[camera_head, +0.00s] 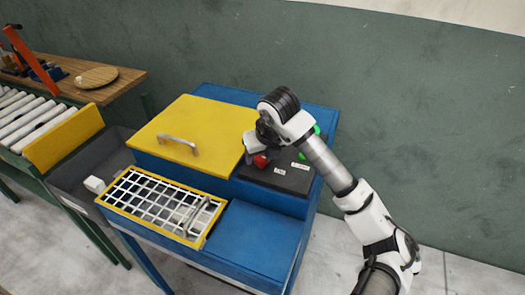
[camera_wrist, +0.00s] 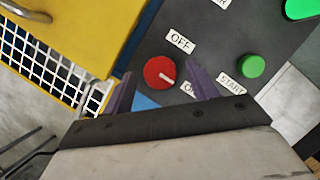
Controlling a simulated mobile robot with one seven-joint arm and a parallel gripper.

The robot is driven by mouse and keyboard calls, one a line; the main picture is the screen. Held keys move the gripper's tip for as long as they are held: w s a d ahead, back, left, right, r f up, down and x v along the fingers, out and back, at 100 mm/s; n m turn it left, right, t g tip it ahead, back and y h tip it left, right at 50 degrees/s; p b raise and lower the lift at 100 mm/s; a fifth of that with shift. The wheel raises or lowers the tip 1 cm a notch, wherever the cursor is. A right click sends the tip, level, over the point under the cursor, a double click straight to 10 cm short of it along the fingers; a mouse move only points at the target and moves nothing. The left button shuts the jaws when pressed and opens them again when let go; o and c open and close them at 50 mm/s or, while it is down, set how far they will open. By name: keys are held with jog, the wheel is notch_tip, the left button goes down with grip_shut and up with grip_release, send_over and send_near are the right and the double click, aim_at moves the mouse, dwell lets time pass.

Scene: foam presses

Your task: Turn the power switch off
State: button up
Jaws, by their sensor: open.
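The power switch is a round red knob (camera_wrist: 159,73) on a dark control panel (camera_wrist: 215,45). Its white mark points to the lower right, toward a label partly hidden by a finger. The OFF label (camera_wrist: 180,41) is above the knob. My gripper (camera_wrist: 161,80) is open, with one purple finger on each side of the knob in the picture; I cannot tell whether they touch it. In the head view, the red knob (camera_head: 261,161) shows just below my gripper (camera_head: 256,148), partly covered by it.
A green button (camera_wrist: 252,66) with a START label (camera_wrist: 231,86) sits right of the knob. Another green part (camera_wrist: 302,8) is at the upper right. The yellow lid (camera_head: 190,130) and yellow-framed grid (camera_head: 160,203) are left of the panel. A wall is behind.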

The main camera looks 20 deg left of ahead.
jog(key=shift+f, duration=0.3)
jog(key=c, duration=1)
